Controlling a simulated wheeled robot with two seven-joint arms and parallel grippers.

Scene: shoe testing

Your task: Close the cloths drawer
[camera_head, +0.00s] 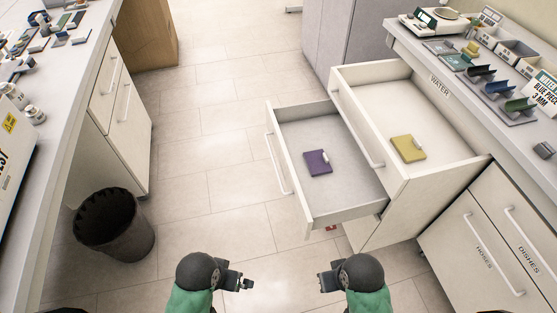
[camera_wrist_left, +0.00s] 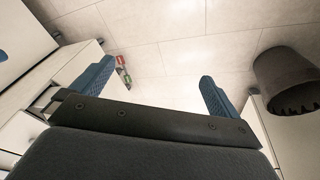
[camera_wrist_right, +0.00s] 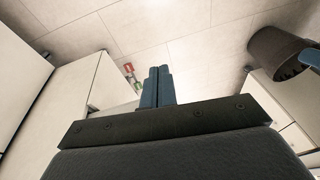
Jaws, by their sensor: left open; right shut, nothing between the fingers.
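Two drawers stand pulled out of the right-hand cabinet. The lower drawer (camera_head: 348,196) holds a purple folded item (camera_head: 318,162). The upper drawer (camera_head: 425,95) holds a yellow folded item (camera_head: 407,148). Their front faces are turned away, so I cannot read which one is the cloths drawer. My left gripper (camera_head: 248,284) is open and empty in front of the drawers; its spread fingers show in the left wrist view (camera_wrist_left: 152,88). My right gripper (camera_head: 322,283) is shut and empty, below the lower drawer in the picture; its fingers meet in the right wrist view (camera_wrist_right: 158,86). Neither touches a drawer.
Closed drawers labelled HOSES (camera_head: 470,255) and DISHES (camera_head: 525,240) are at the right. The right counter (camera_head: 425,50) carries a scale and several trays. A dark bin (camera_head: 114,225) stands beside the left counter (camera_head: 75,120).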

